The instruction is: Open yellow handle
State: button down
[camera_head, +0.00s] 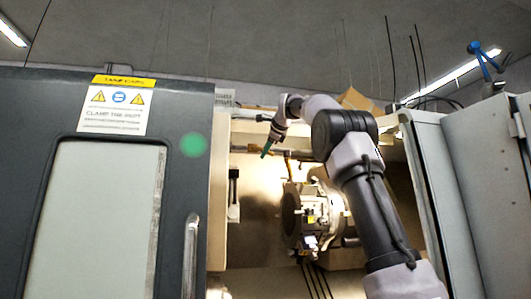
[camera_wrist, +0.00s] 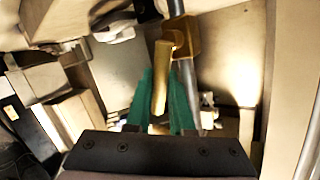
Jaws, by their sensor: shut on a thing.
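The yellow handle (camera_wrist: 160,78) shows in the wrist view as a short brass-coloured bar hanging from a block on a grey rod (camera_wrist: 186,82). My gripper (camera_wrist: 162,88) has its two green fingers on either side of the bar, shut on it. In the head view my gripper (camera_head: 265,151) is a small green tip inside the machine opening, pointing down and left. I cannot make out the handle clearly in the head view.
A dark machine door (camera_head: 180,110) with a vertical grip bar (camera_head: 190,255) stands at left. A grey cabinet panel (camera_head: 480,170) is at right. A round chuck-like unit (camera_head: 305,218) sits in the lit opening below my arm. Blocky machine parts (camera_wrist: 75,115) crowd the wrist view's left.

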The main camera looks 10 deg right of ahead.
dwell(0.3)
jog(key=c, duration=0.8)
grip_release()
jog(key=shift+r, duration=0.1)
jog(key=shift+s, duration=0.15)
